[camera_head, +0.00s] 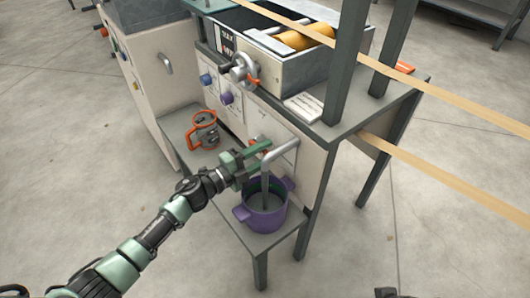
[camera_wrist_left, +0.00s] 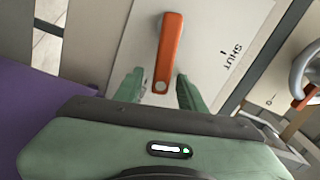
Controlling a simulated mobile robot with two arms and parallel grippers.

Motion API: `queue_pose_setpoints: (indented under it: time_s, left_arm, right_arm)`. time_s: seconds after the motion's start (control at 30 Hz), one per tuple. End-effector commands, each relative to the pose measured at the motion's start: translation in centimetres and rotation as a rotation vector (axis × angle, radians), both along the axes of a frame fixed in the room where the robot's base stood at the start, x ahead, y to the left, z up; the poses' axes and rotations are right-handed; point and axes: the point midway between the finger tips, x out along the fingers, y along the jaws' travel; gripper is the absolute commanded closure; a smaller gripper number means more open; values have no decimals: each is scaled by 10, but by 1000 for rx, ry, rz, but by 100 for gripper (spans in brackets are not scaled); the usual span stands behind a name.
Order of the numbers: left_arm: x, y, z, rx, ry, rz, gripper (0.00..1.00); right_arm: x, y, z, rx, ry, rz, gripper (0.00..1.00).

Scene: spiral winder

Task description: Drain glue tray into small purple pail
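The purple pail (camera_head: 262,210) stands upright on the low shelf, under a grey bent drain pipe (camera_head: 277,150). The glue tray (camera_head: 290,62) is the grey trough on top of the machine, with an orange-yellow roller in it. In the left wrist view an orange valve lever (camera_wrist_left: 170,45) sits on a pale plate with the word SHUT (camera_wrist_left: 233,60) to its right. My left gripper (camera_wrist_left: 158,88) is open, its green fingers on either side of the lever's near end; contact cannot be told. In the head view my left gripper (camera_head: 255,156) is above the pail, beside the pipe.
Blue and purple knobs (camera_head: 226,98) and a crank (camera_head: 241,72) are on the panel above. Grey posts and tan strips (camera_head: 440,175) cross on the right.

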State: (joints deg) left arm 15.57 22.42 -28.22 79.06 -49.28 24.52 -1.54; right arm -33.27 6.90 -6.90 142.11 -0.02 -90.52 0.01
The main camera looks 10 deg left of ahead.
Motion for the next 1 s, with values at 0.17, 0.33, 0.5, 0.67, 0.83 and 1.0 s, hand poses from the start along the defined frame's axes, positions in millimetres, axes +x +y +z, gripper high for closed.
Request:
queue_pose_setpoints:
  time_s: [0.17,0.33,0.5,0.67,0.83,1.0]
  left_arm:
    - [-20,20,0,3,3,1,60]
    - [-40,40,-1,3,3,1,60]
    - [-51,51,-1,1,1,0,60]
    - [-54,53,-1,1,1,0,60]
    - [-53,53,-1,1,1,0,60]
    - [-53,53,-1,1,1,0,60]
  right_arm:
    - [2,0,1,0,-3,0,64]
    - [7,1,-17,0,9,0,64]
    - [9,2,-22,0,11,1,64]
    - [9,2,-24,0,12,1,64]
    - [9,1,-24,0,12,1,64]
    - [9,1,-24,0,11,1,64]
